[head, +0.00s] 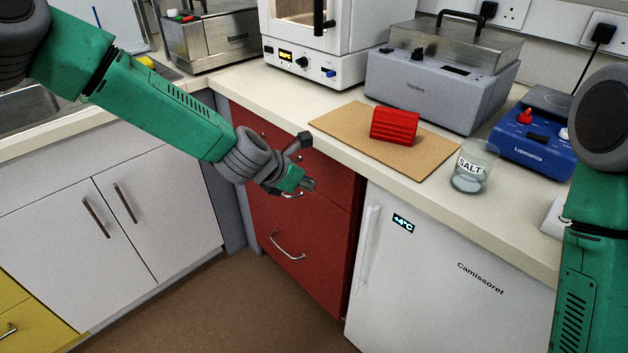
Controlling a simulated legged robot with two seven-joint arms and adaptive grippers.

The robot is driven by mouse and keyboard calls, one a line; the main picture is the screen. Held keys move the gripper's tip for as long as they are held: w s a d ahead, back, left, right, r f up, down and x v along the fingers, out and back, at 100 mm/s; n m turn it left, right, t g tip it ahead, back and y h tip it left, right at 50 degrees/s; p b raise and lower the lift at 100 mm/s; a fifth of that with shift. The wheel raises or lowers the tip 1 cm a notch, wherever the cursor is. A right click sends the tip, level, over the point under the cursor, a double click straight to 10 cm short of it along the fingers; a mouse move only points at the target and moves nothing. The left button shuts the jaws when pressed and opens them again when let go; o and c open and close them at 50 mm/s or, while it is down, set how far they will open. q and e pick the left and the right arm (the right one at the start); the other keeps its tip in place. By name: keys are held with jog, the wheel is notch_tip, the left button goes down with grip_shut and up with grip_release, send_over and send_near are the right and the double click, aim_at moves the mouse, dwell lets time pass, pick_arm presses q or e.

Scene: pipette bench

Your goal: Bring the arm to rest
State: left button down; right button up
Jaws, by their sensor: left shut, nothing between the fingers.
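My left gripper (306,184) hangs at the end of the green left arm, in front of the red drawer cabinet and below the counter's edge. It looks shut and holds nothing. It is apart from everything on the bench. My right arm comes down along the right edge of the head view; its gripper is out of the picture. A red ridged block (394,126) lies on a tan board (350,122) on the counter. A glass beaker labelled SALT (472,166) stands to the right of the board.
A grey water bath (440,85), a white oven (312,65), a steel bath (212,42) and a blue device (540,135) line the back of the counter. A white fridge (440,270) stands under the counter at right. The brown floor (215,310) in front is clear.

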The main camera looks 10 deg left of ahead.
pick_arm(q)
jog(key=w+a+p+v, duration=0.1)
jog(key=a+v, duration=0.1)
jog(key=v, duration=0.6)
jog(key=s+a+f+m+g+y, duration=0.1)
jog(key=s+a+f+m+g, duration=0.1)
jog(key=s+f+m, duration=0.6)
jog(key=s+a+f+m+g+y, duration=0.25)
jog(key=s+f+m, duration=0.25)
jog(key=s+f, duration=0.45)
jog(key=s+a+f+m, duration=0.1)
jog(key=s+a+m, duration=0.2)
jog(key=s+m, duration=0.2)
jog(key=s+a+f+m+g+y, duration=0.1)
jog(key=s+a+f+m, duration=0.1)
jog(key=s+m, duration=0.3)
jog(key=s+a+f+m+g, duration=0.1)
jog(key=s+a+m, duration=0.3)
jog(key=s, duration=0.5)
jog(key=shift+a+f+m+y, duration=0.2)
jog(key=shift+a+m+y, duration=0.15)
jog(key=shift+m, duration=0.65)
